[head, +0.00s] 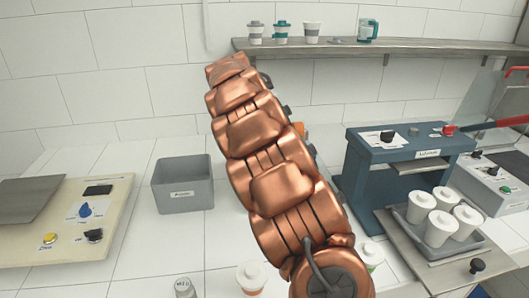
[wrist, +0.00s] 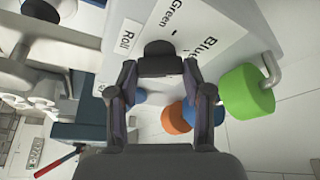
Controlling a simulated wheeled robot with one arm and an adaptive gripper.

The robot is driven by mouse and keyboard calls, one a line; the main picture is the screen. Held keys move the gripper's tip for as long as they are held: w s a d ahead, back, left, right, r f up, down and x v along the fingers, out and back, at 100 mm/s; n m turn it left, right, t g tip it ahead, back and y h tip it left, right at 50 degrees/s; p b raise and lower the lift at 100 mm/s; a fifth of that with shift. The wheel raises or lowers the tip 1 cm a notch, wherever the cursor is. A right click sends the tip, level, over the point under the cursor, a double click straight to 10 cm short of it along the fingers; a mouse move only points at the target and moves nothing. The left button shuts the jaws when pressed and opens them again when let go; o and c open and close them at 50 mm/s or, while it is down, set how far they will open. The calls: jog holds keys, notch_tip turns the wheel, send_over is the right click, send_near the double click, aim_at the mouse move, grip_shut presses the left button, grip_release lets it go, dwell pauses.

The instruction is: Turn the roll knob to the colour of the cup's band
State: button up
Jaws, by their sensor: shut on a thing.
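In the wrist view, my gripper (wrist: 160,66) has its two fingers on either side of a black roll knob (wrist: 160,50), shut on it. The knob sits on a pale panel (wrist: 130,40) with the words "Roll", "Green" and "Blue"; other wording is hidden or cut off. In the head view my arm hides the gripper and knob. A white lidded cup with an orange band (head: 252,276) stands at the bottom edge. Another lidded cup with green on it (head: 371,254) stands partly behind my arm. I cannot tell which cup the task means.
Green (wrist: 247,92), orange (wrist: 176,118) and blue (wrist: 215,112) rolls hang beside the panel. A grey bin (head: 182,185) and a cream control panel (head: 70,215) are left of my arm. A blue machine (head: 405,150) and a tray of white cups (head: 402,215) are right.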

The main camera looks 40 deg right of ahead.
jog(key=o, duration=1.2)
jog(key=shift+c, duration=0.2)
jog(key=v, duration=1.2)
